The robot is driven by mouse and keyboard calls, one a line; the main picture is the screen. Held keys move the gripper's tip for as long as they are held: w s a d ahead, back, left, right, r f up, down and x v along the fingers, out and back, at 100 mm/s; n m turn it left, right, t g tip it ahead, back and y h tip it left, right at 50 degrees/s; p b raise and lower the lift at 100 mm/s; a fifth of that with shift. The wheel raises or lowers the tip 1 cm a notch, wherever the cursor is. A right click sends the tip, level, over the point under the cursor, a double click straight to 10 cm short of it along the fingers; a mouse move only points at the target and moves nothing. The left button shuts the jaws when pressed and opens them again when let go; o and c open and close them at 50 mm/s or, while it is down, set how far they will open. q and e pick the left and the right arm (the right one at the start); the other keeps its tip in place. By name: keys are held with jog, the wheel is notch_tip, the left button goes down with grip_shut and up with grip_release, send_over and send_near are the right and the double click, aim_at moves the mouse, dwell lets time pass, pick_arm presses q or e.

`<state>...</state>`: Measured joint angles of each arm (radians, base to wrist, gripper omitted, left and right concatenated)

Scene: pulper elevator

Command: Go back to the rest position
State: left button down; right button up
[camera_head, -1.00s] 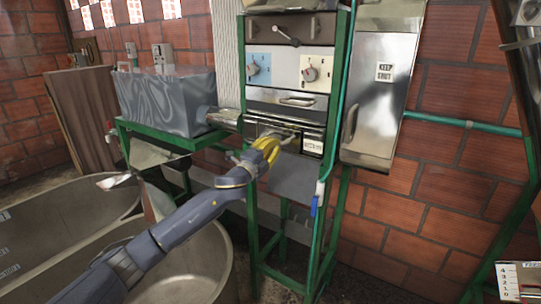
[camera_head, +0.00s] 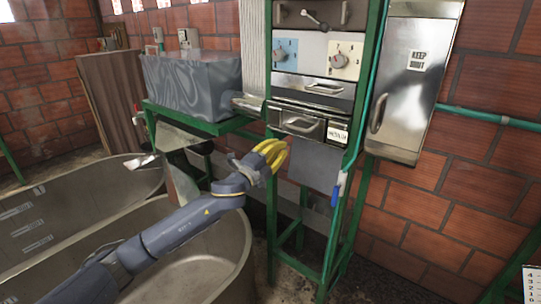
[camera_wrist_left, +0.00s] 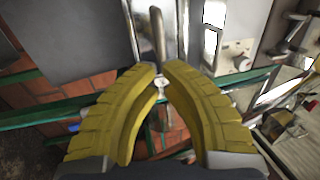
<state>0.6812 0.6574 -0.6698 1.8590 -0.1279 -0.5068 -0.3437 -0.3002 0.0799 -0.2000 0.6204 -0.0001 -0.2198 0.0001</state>
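My left gripper (camera_head: 282,150) has yellow fingers and is in front of the green-framed machine, just below and left of a metal drawer (camera_head: 287,118) with a bar handle (camera_head: 303,126). In the left wrist view the two curved fingers (camera_wrist_left: 160,72) stand apart at their tips, with nothing held between them. A metal handle (camera_wrist_left: 158,36) shows beyond the tips, clear of the fingers. My left arm reaches in from the lower left, over the tubs. My right gripper is not in view.
Two large grey tubs (camera_head: 88,200) stand at lower left. A grey box (camera_head: 193,84) sits on a green stand (camera_head: 200,131). A metal cabinet (camera_head: 415,75) marked KEEP SHUT hangs right of the green frame (camera_head: 347,215). Brick wall lies behind.

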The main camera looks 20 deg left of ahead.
pick_arm(q)
jog(key=s+a+f+n+g+y, duration=0.15)
jog(key=s+f+n+y, duration=0.25)
jog(key=s+f, duration=0.65)
jog(key=s+a+f+n+g+y, duration=0.1)
jog(key=s+f+n+g+y, duration=0.3)
jog(key=s+f, duration=0.65)
jog(key=s+a+f+n+g+y, duration=0.1)
jog(key=s+a+f+n+g, duration=0.15)
jog(key=s+f, duration=0.45)
jog(key=s+a+f+n+g+y, duration=0.1)
jog(key=s+a+f+n+g, duration=0.2)
jog(key=s, duration=0.7)
jog(key=s+a+f+n+g+y, duration=0.1)
jog(key=s+a+f+y, duration=0.1)
jog(key=s+f, duration=0.55)
jog(key=s+d+f+g+h, duration=0.1)
jog(key=s+d+f+h, duration=0.15)
jog(key=f, duration=1.15)
jog(key=s+d+f+g+h, duration=0.1)
jog(key=d+f, duration=0.2)
jog(key=f, duration=1.2)
jog(key=s+f+n+g+h, duration=0.1)
jog(key=s+f+n+g, duration=0.2)
jog(key=s+f, duration=1.7)
jog(key=shift+s+f+n+g, duration=0.3)
jog(key=shift+s+n, duration=0.05)
jog(key=shift+s, duration=0.65)
